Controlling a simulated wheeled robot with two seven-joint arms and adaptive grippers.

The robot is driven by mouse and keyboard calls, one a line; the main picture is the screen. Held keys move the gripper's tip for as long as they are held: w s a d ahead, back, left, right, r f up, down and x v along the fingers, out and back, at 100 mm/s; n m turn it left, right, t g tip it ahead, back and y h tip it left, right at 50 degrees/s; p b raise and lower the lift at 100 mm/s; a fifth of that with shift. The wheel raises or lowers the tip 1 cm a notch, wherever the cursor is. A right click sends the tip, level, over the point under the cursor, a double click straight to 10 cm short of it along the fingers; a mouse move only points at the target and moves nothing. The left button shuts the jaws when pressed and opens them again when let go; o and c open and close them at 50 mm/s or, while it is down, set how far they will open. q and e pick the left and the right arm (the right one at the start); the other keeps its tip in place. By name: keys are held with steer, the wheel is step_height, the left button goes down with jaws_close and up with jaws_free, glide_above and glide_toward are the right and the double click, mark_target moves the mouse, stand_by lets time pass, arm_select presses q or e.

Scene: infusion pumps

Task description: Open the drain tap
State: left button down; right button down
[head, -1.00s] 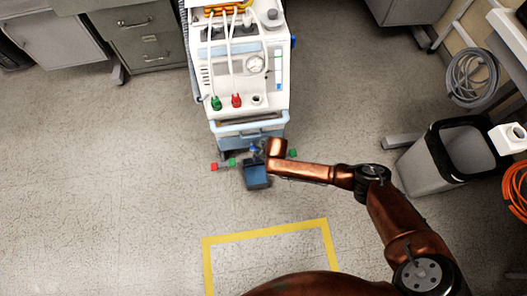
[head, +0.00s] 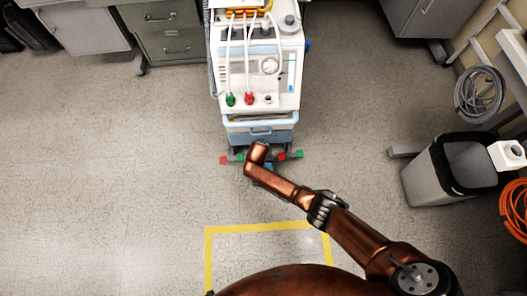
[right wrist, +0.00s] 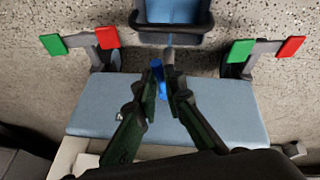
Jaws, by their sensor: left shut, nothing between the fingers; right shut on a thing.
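The drain tap sits low on the front of the white machine (head: 262,75). In the right wrist view its blue lever (right wrist: 158,72) stands beside a short grey spout (right wrist: 170,58), above a blue tray (right wrist: 172,12). My right gripper (right wrist: 164,88) has its dark fingers on either side of the blue lever and is shut on it; the exact contact is partly hidden by the fingers. In the head view my right arm covers the tap and most of the tray, and the right gripper is hidden there. My left gripper does not show in either view.
Red pedals (right wrist: 107,37) and green pedals (right wrist: 240,50) flank the tap. A light blue panel (right wrist: 225,110) lies under the fingers in the wrist view. A grey bin (head: 425,175) and cable coils (head: 480,93) are at the right. The floor at left is clear.

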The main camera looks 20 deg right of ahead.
steer(key=shift+w, duration=0.1)
stand_by(0.3)
steer(key=c, duration=2)
jaws_free()
steer(key=v, duration=1.2)
steer(key=shift+a, duration=0.1)
steer(key=shift+f, duration=0.1)
